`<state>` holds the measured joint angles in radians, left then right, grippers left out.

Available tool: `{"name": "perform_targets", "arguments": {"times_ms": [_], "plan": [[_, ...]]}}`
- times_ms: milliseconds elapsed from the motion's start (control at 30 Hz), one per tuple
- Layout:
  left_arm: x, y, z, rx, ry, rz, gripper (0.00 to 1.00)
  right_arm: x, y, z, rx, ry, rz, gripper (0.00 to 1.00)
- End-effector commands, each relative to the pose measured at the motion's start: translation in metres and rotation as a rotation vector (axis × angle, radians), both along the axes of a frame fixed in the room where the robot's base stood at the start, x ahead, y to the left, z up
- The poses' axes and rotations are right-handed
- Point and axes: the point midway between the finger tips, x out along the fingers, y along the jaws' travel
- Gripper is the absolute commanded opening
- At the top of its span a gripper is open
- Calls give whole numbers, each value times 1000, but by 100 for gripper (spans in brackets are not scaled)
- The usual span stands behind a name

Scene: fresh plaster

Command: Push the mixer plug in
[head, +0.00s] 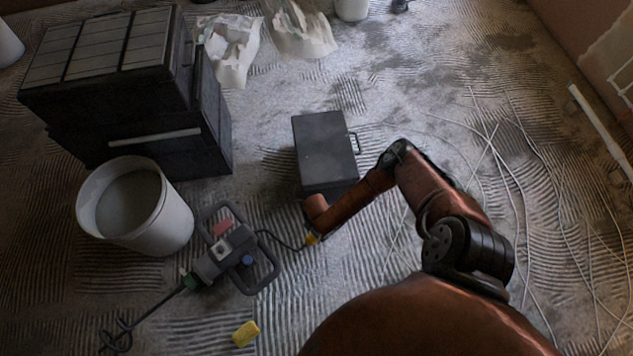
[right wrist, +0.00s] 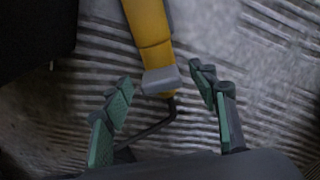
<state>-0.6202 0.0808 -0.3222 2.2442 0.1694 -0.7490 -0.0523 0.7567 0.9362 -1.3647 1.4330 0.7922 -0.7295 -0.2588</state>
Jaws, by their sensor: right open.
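The grey mixer (head: 222,255) lies on the floor at lower left in the head view. Its dark cable runs right to a small yellow piece (head: 312,239) beside my right forearm. In the right wrist view a yellow connector body (right wrist: 148,28) comes down from the top and ends in a grey plug-like piece (right wrist: 162,80) with a black cable. I cannot tell how deeply the two are joined. My right gripper (right wrist: 160,88) is open, its green-padded fingers on either side of the grey end, apart from it. In the head view my arm hides its fingers. My left gripper is not in view.
A black case (head: 322,145) stands just behind my right forearm. A white bucket (head: 135,205) and stacked dark boxes (head: 110,75) are at left. A yellow sponge-like block (head: 245,333) lies at the front. Thin pale rods or wires (head: 520,190) lie on the right floor.

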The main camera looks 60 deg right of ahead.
Motion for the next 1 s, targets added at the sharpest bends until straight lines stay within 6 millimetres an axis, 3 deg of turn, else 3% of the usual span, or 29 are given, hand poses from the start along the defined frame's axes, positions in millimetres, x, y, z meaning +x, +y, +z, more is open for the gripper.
{"name": "perform_targets", "arguments": {"times_ms": [300, 500, 1000], "plan": [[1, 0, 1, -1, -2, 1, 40, 0, -1, 65, 0, -2, -1, 54], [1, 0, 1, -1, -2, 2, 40, 0, -2, 94, -1, -1, -1, 54], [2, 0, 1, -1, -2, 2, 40, 0, -1, 104, -1, 0, -1, 54]]}}
